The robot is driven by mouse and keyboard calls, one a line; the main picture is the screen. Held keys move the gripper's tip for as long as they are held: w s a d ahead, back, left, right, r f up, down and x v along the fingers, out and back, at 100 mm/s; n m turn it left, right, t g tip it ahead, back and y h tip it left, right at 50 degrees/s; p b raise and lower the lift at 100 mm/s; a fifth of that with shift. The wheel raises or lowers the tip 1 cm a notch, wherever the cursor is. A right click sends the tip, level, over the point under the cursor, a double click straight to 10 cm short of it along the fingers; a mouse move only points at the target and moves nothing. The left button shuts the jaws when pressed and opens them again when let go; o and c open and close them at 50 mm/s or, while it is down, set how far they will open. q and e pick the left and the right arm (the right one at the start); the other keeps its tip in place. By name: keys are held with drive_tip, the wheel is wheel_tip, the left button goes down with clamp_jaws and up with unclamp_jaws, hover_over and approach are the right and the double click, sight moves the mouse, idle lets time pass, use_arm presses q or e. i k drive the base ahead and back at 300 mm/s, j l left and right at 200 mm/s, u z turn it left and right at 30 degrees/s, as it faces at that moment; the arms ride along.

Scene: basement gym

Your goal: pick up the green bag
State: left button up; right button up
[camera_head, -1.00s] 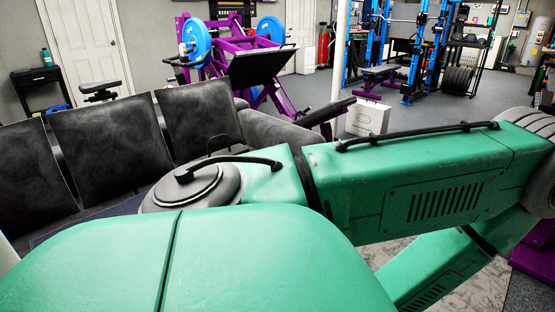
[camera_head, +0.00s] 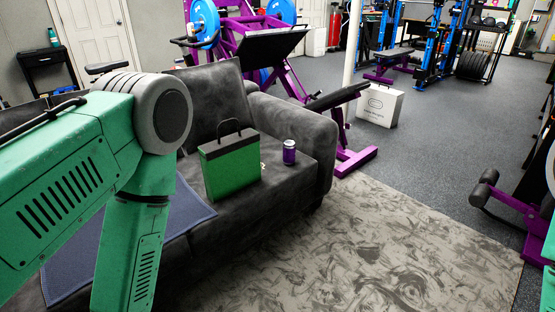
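The green bag (camera_head: 231,172) stands upright on the seat of the dark grey couch, with a darker top band and a dark looped handle. My green arm comes in from the left and bends downward, left of the bag and apart from it in the picture. The hand of that arm is out of frame below, so neither gripper shows. Nothing covers the front of the bag.
A purple can (camera_head: 289,153) stands on the couch (camera_head: 290,125) right of the bag, near the armrest. A blue mat (camera_head: 192,207) lies on the seat to the left. A patterned rug (camera_head: 370,250) covers the floor in front. Purple gym equipment (camera_head: 358,161) stands beyond the armrest.

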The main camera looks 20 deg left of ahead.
sight(231, 164)
drive_tip(key=l+u, duration=0.1)
drive_tip(key=u, duration=0.75)
drive_tip(key=i+l, duration=0.3)
drive_tip(key=j+u, duration=0.05)
